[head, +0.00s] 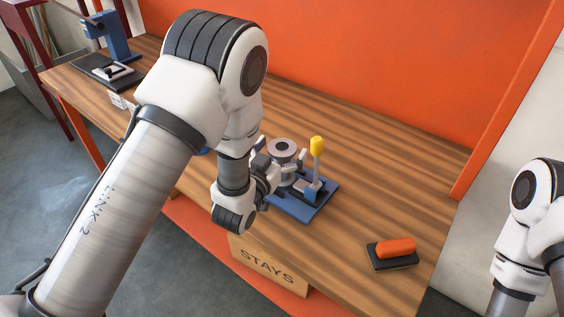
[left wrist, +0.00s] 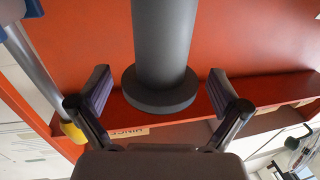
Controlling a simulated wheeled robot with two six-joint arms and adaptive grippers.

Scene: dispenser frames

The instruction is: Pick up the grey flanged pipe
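The grey flanged pipe (head: 284,147) stands upright on a blue fixture (head: 317,204) on the wooden table. In the head view its round top flange with a dark hole shows, and my left gripper hides much of its lower part. My left gripper (head: 283,168) reaches in low from the left and has its fingers around the pipe. In the left wrist view the pipe (left wrist: 165,40) and its flange (left wrist: 160,93) lie between the two spread fingers, with a gap on each side. My right gripper is outside the head view; only part of that arm shows at the right edge.
A post with a yellow top (head: 317,145) rises close to the right of the pipe. An orange block (head: 396,248) on a dark pad lies near the front right. A blue device (head: 113,38) stands at the far left. An orange wall (head: 360,60) backs the table.

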